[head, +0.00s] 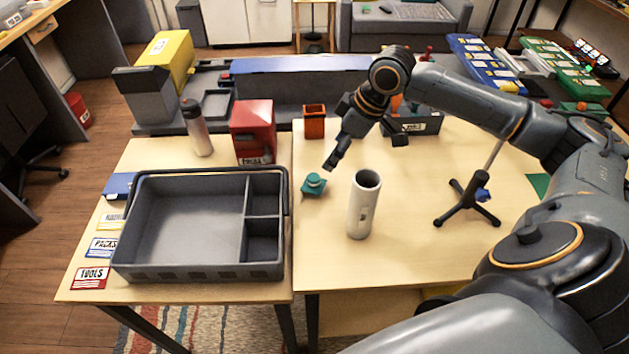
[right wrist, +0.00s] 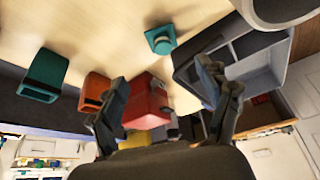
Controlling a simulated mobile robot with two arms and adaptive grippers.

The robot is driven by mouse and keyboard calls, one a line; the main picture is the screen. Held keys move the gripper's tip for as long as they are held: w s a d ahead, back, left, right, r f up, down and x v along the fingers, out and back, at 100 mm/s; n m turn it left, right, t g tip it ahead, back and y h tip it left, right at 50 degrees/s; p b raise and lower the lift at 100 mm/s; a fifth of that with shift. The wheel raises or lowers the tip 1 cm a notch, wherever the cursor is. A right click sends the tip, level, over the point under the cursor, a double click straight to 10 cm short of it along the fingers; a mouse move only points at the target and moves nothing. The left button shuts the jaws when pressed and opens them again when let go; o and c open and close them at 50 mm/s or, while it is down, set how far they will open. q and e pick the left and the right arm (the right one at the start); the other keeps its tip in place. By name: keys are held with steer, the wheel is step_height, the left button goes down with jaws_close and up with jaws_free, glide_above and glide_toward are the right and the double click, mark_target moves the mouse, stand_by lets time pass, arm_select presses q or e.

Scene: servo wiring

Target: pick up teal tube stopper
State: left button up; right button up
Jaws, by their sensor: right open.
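The teal tube stopper (head: 313,184) lies on the wooden table between the grey tray and the white tube, and it also shows in the right wrist view (right wrist: 160,39). The white tube (head: 363,205) stands upright to its right; its rim shows at the top right of the right wrist view (right wrist: 285,8). My right gripper (head: 365,150) is open and empty, above the table, behind and to the right of the stopper. In the right wrist view its two fingers (right wrist: 168,95) are spread, with the stopper beyond them. My left gripper is not in view.
A grey divided tray (head: 190,275) fills the left table. A red box (head: 253,132), an orange bin (head: 314,122) and a bottle (head: 196,128) stand behind. A black tripod stand (head: 467,204) is at right. The table in front of the stopper is clear.

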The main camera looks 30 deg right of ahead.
mark_target(315, 177)
steer(key=x, duration=0.6)
steer(key=shift+w+a+f+p, duration=0.2)
steer(key=shift+a+f+p, duration=0.1)
steer(key=shift+f, duration=0.2)
steer(key=p+x, duration=0.1)
steer(key=x, duration=0.3)
steer(key=shift+w+a+f, duration=0.15)
steer(key=shift+w+f, duration=0.1)
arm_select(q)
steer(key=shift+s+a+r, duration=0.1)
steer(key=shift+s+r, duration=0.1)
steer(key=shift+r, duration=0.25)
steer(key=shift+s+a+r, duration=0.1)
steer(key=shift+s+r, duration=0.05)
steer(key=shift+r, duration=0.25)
arm_select(e)
steer(key=shift+s, duration=0.1)
steer(key=c, duration=1)
